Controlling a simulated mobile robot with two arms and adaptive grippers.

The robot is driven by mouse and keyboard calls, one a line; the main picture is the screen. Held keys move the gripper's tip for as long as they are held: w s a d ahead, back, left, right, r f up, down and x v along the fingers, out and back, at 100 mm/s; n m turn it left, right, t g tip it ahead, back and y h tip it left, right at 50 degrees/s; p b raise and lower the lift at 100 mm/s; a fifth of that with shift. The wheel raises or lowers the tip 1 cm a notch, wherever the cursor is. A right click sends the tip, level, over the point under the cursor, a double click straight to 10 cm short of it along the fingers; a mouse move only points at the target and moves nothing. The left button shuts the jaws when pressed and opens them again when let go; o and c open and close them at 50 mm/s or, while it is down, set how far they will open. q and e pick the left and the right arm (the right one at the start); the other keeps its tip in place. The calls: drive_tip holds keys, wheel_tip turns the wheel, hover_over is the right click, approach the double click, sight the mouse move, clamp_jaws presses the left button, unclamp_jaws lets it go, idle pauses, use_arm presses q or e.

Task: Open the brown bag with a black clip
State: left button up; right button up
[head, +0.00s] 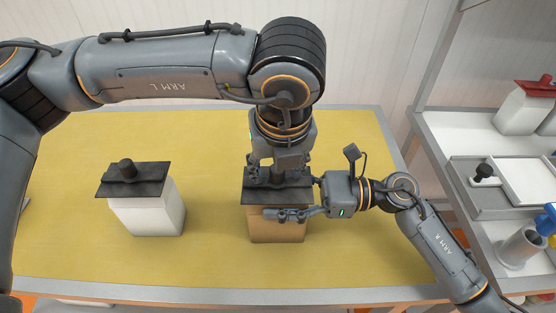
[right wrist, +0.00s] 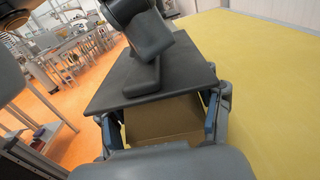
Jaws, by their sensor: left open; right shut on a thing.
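The brown bag (head: 278,230) stands upright on the yellow table, with a flat black clip (head: 248,192) across its top. My right gripper (head: 290,213) comes in from the right and is shut on the brown bag just under the clip. In the right wrist view its fingers lie on either side of the bag (right wrist: 165,120), below the clip (right wrist: 135,88). My left gripper (head: 278,175) points down from above, open, at the middle of the clip. It hides the clip's upper part, and I cannot tell whether it touches it.
A white bag (head: 147,217) with a similar black clip (head: 118,182) stands to the left on the table (head: 210,265). Shelves (head: 450,130) at the right hold a tray (head: 476,200), a container (head: 522,250) and a white bag with a red clip (head: 520,108). The table's front is clear.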

use_arm(q)
clamp_jaws()
drive_tip(key=shift+r, duration=0.2)
idle(0.7)
drive_tip(key=shift+r, duration=0.95)
drive_tip(key=shift+r, duration=2)
use_arm(e)
drive_tip(key=o, duration=1.8)
drive_tip(key=shift+c, duration=0.2)
